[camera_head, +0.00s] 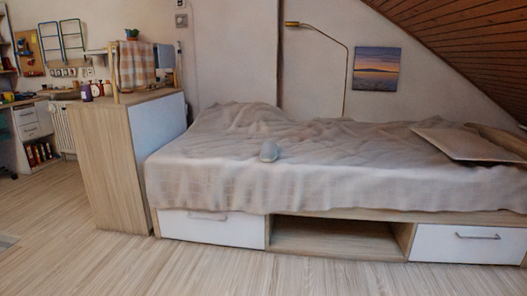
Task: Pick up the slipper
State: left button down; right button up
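Neither of my grippers shows in the head view.
The bed has two white drawers, left (212,229) and right (468,245), both shut, with an open compartment (335,240) between. A wooden cabinet (105,160) stands at the bed's left end. A flat board (475,147) lies on the bed's right. The front floor is clear.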

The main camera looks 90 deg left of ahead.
aim_at(269, 150)
jog(key=u, duration=1.9)
